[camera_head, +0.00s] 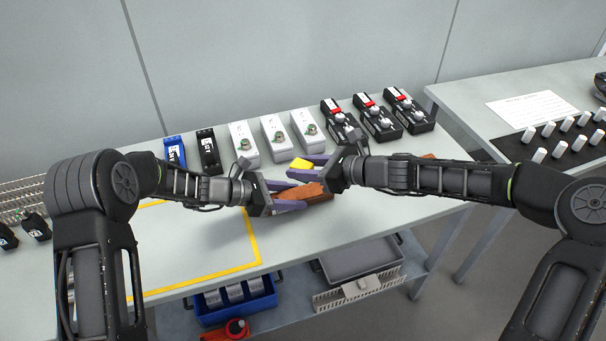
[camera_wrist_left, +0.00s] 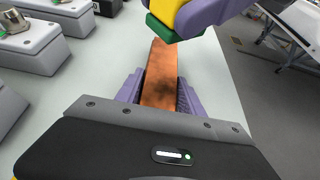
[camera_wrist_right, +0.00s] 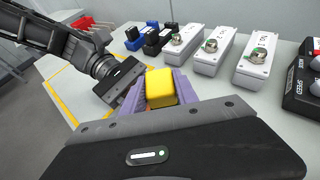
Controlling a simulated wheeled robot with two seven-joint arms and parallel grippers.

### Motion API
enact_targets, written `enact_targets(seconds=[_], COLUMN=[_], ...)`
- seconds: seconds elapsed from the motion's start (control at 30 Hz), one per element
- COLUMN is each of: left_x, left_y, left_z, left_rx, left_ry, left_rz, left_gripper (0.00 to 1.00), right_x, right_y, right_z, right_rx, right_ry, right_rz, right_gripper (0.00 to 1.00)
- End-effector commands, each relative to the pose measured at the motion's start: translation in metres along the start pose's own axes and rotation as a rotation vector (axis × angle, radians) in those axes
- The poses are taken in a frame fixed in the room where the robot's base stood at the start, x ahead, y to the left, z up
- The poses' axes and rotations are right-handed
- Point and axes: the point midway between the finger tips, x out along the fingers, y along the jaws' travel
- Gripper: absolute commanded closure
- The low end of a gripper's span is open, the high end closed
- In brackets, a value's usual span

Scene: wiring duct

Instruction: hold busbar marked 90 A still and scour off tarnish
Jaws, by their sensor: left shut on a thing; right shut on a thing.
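The copper busbar (camera_head: 318,193) has dark, blotchy tarnish on its upper face, clearest in the left wrist view (camera_wrist_left: 160,78). No rating mark can be read on it. My left gripper (camera_head: 292,196) is shut on the busbar near one end, a purple finger on each side. My right gripper (camera_head: 309,172) is shut on a scouring sponge (camera_head: 301,163), yellow above with a green underside. In the left wrist view the sponge (camera_wrist_left: 163,18) is over the busbar's far part; I cannot tell whether they touch. The yellow top also shows in the right wrist view (camera_wrist_right: 160,88).
Behind the grippers stand blue and black modules (camera_head: 174,152), white boxes (camera_head: 275,138) and black devices with red parts (camera_head: 378,120). A brown piece (camera_head: 430,156) shows behind my right arm. Yellow tape (camera_head: 250,237) marks clear tabletop at left. Bins (camera_head: 236,301) sit below.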

Motion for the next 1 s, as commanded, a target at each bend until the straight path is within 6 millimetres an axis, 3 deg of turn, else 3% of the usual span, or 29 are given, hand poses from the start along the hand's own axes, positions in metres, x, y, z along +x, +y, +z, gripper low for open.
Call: enact_targets(seconds=[0.3, 0.77, 0.8, 1.0], left_x=[0.0, 0.0, 0.0, 0.0], left_y=[0.0, 0.0, 0.0, 0.0], left_z=[0.0, 0.0, 0.0, 0.0], left_rx=[0.0, 0.0, 0.0, 0.0], left_ry=[0.0, 0.0, 0.0, 0.0], left_rz=[0.0, 0.0, 0.0, 0.0], left_gripper=[1.0, 1.0, 0.54, 0.38], right_x=[-0.008, -0.009, -0.009, -0.009], right_y=[0.0, 0.0, 0.0, 0.0], right_z=[0.019, 0.02, 0.02, 0.02], right_rx=[0.0, 0.001, 0.001, 0.001], right_ry=[0.0, 0.0, 0.0, 0.0], right_rz=[0.0, -0.001, -0.001, -0.001], right_gripper=[1.0, 1.0, 1.0, 1.0])
